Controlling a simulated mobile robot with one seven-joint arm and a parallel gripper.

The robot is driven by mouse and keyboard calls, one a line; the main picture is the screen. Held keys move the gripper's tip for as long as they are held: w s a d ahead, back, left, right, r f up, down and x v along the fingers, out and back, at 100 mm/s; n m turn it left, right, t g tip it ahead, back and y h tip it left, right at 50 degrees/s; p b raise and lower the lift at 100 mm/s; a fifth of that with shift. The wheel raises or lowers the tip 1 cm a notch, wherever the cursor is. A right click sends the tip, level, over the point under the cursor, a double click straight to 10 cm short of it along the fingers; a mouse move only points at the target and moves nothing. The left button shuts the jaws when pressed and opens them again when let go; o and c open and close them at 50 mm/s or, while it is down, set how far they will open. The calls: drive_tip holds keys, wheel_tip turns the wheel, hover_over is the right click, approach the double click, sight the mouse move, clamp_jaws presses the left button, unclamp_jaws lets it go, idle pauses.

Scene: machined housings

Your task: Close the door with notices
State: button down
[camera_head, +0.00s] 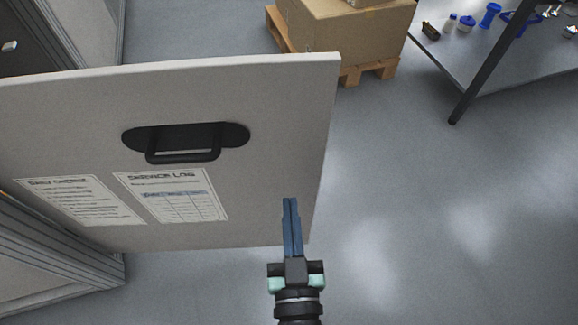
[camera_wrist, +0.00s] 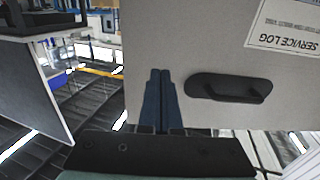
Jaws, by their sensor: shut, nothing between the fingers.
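The grey door (camera_head: 270,110) with notices stands open, swung out across the left half of the head view. It carries a black recessed handle (camera_head: 185,155) and two paper sheets, one titled Service Log (camera_head: 172,195). My gripper (camera_head: 290,202) is shut and empty in front of the door's lower right part, near its free edge. In the wrist view the shut fingers (camera_wrist: 160,75) lie over the door panel (camera_wrist: 200,40) beside its edge, with the handle (camera_wrist: 230,88) to their right. I cannot tell whether the fingertips touch the door.
A cardboard box (camera_head: 350,25) on a wooden pallet (camera_head: 368,72) stands behind the door. A table (camera_head: 480,65) with blue items is at the upper right. The cabinet frame (camera_head: 60,265) is at the left. The floor (camera_head: 430,220) to the right is clear.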

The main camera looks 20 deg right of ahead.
sight(286, 154)
drive_tip(key=b+x, duration=0.1)
drive_tip(key=x, duration=0.8)
